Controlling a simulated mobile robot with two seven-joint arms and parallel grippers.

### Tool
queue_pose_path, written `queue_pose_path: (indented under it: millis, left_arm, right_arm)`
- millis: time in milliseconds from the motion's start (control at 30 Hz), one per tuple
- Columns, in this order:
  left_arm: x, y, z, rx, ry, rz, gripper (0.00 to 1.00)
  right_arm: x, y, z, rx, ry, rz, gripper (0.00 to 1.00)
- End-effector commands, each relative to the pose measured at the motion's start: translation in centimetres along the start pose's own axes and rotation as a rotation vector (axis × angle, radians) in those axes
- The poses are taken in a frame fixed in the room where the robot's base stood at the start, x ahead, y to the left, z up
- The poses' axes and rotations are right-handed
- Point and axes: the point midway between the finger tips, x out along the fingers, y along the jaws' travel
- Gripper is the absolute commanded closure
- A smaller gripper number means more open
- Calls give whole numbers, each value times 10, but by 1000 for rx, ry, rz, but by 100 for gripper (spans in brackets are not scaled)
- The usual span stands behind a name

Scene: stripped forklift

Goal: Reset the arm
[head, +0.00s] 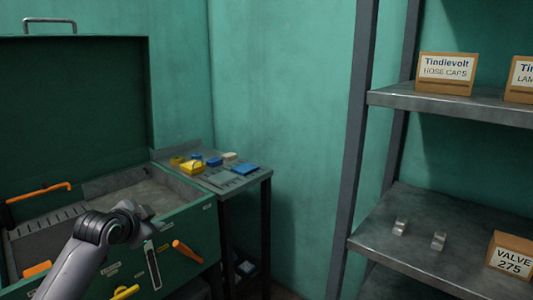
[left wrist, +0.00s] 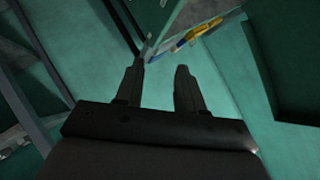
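My left arm comes in from the lower left in the head view, and its end (head: 143,212) is over the front part of the open green toolbox. In the left wrist view my left gripper (left wrist: 160,80) has its two dark fingers apart, with nothing between them. Only the green wall shows behind the gap. My right gripper is in neither view.
The green toolbox (head: 190,228) stands open at left, its lid upright. A small metal table (head: 265,174) beside it bears yellow and blue items (head: 192,167). A metal shelf rack (head: 420,97) with labelled boxes (head: 446,73) stands at right. Bare wall lies between.

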Motion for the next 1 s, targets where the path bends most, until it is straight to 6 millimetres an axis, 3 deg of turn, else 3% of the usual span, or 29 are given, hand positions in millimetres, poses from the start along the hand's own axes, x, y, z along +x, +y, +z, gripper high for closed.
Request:
queue_pose_path:
  millis: [33,267,500,800,1000]
  left_arm:
    - [4,28,16,-27,-4,20,62]
    - [-1,130,73,-169,0,73,62]
    - [-35,226,128,-336,-10,121,62]
    - [-109,321,185,-555,-42,158,62]
    - [-159,358,208,-673,-66,164,62]
  right_arm:
    - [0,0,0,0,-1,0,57]
    - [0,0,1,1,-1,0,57]
    - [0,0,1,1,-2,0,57]
    - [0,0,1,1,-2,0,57]
    - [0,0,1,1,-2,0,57]
